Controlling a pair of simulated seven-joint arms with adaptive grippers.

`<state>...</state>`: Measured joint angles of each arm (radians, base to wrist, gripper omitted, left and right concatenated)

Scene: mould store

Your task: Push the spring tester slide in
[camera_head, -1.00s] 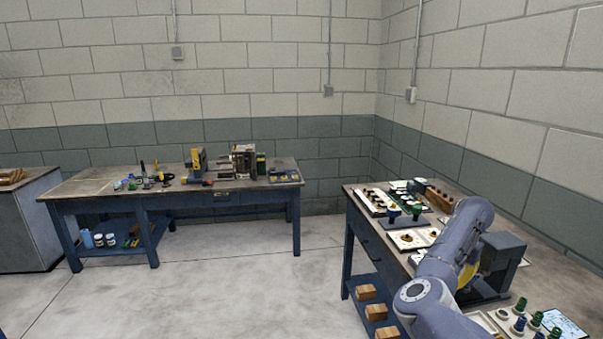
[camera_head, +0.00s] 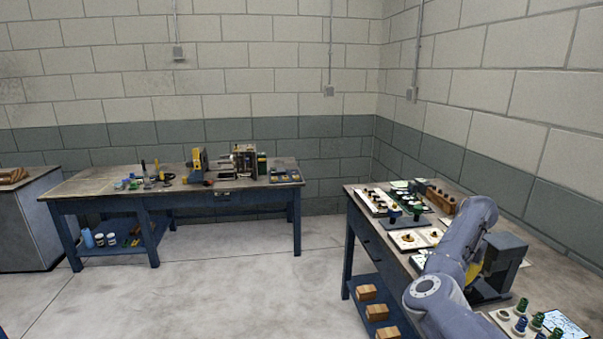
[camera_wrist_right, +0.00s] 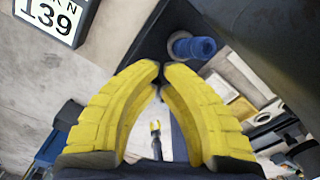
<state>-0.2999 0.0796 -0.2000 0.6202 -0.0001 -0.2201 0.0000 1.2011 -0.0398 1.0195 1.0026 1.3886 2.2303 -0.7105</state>
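A dark grey upright block on a dark base (camera_head: 505,257), which looks like the spring tester, stands on the right bench, partly hidden behind my right arm. My right gripper (camera_head: 473,272) is beside its left face, mostly covered by the arm. In the right wrist view, the yellow fingers of my right gripper (camera_wrist_right: 160,72) have their tips together, with nothing seen between them. A blue round knob (camera_wrist_right: 195,47) sits by a dark body just beyond the tips; I cannot tell whether it belongs to the slide. How far the slide is out is hidden. My left gripper is not in view.
The right bench (camera_head: 365,232) also holds trays of small parts, a wooden block (camera_head: 440,199) and green and blue springs or knobs (camera_head: 521,315) near the front. A second bench (camera_head: 110,186) with tools stands by the back wall. The floor between is clear.

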